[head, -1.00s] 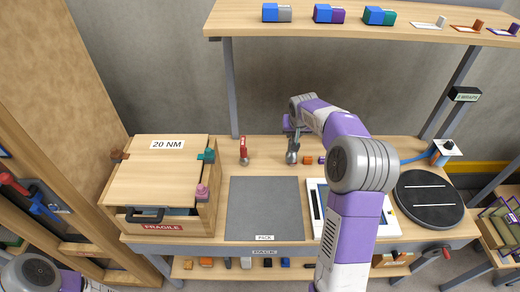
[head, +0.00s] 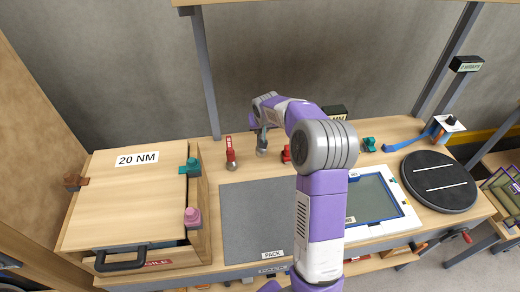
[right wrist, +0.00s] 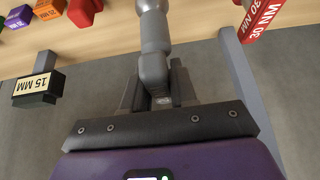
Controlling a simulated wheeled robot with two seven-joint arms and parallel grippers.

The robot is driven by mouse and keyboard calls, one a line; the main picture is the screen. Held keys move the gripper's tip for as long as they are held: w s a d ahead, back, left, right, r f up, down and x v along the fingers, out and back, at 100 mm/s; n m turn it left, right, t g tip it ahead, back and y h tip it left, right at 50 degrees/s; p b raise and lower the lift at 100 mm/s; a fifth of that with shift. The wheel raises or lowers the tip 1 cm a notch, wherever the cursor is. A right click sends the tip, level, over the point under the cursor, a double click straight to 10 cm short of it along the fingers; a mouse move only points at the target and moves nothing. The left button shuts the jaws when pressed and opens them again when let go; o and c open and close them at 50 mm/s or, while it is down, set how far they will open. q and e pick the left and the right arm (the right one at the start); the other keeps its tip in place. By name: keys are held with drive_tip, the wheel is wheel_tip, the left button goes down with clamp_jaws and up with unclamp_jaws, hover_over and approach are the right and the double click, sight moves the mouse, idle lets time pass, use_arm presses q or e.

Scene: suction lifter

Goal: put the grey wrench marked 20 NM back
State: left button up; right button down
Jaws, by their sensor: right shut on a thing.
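The grey wrench (head: 262,146) is in my right gripper (head: 261,128), near the back of the bench. In the right wrist view the right gripper (right wrist: 152,92) is shut on its handle, and the grey shaft (right wrist: 153,45) runs away from the fingers towards the bench. Its marking is not readable. Whether its end touches the bench is unclear. A red wrench (head: 231,154) stands just to its left; its tag (right wrist: 265,18) reads 30 NM in the right wrist view. My left gripper is out of view.
A wooden box (head: 130,195) with a shut lid labelled 20 NM and clamps stands at left. A grey PACK mat (head: 250,215) lies empty in the middle. A framed panel (head: 372,200) and black turntable (head: 438,182) are at right.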

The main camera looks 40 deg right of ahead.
wheel_tip(320, 180, down, 6)
drive_tip(key=shift+w+f+b, duration=0.1)
drive_tip(key=shift+f+b, duration=0.1)
drive_tip(key=shift+b, duration=0.15)
drive_tip(key=c, duration=0.9)
unclamp_jaws()
drive_tip(key=shift+f, duration=0.1)
drive_tip(key=shift+r, duration=0.2)
drive_tip(key=v, duration=1.2)
drive_tip(key=shift+p, duration=0.4)
